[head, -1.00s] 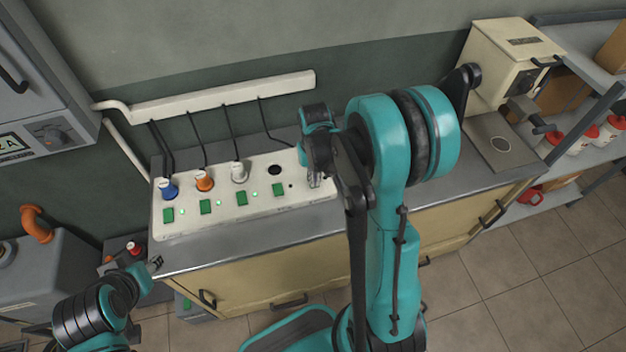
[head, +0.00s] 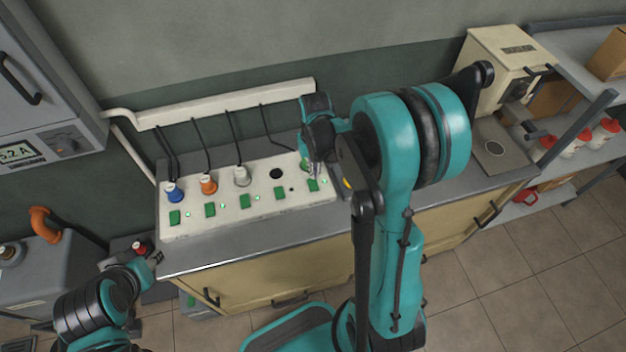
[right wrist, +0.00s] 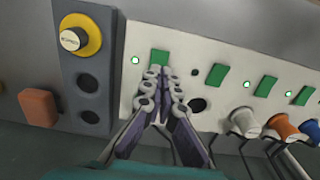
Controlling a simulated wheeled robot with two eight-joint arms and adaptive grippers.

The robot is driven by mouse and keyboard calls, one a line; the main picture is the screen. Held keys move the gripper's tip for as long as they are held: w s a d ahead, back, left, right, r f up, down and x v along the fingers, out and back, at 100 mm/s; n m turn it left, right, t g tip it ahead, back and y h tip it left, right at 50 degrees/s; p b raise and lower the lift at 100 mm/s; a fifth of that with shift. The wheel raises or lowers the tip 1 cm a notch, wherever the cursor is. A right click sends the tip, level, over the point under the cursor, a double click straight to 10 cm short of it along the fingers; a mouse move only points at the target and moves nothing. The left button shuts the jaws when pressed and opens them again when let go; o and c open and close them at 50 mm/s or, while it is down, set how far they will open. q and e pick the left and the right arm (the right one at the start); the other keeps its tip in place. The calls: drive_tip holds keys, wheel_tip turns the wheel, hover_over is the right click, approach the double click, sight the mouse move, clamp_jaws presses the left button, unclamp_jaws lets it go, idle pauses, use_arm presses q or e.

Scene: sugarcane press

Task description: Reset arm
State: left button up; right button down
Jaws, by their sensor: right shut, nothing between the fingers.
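My right gripper (head: 313,168) is over the right end of the white switch panel (head: 200,228). The right wrist view shows its fingertips (right wrist: 157,74) together and empty, just by a green switch (right wrist: 160,57); I cannot tell if they touch it. This end switch (head: 313,185) also shows in the head view, below the gripper. My left gripper (head: 156,259) is low at the left, near the counter's front left corner. It is too small to tell whether its jaws are open. My right arm (head: 392,245) hides part of the counter.
Blue (head: 174,192), orange (head: 209,184) and white (head: 242,175) plugs stand in the panel. A grey box with a yellow-ringed button (right wrist: 80,36) is beside it. A beige press (head: 500,65) stands at the counter's right. Red-and-white bottles (head: 578,142) sit on the shelf.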

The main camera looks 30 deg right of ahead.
drive_tip(key=shift+r, duration=0.3)
drive_tip(key=s+a+r+n+t+b, duration=0.2)
drive_tip(key=s+a+r+t+b, duration=0.1)
drive_tip(key=s+a+r+t, duration=0.4)
drive_tip(key=s+a+r, duration=0.3)
drive_tip(key=s, duration=0.1)
drive_tip(key=shift+a+n, duration=0.3)
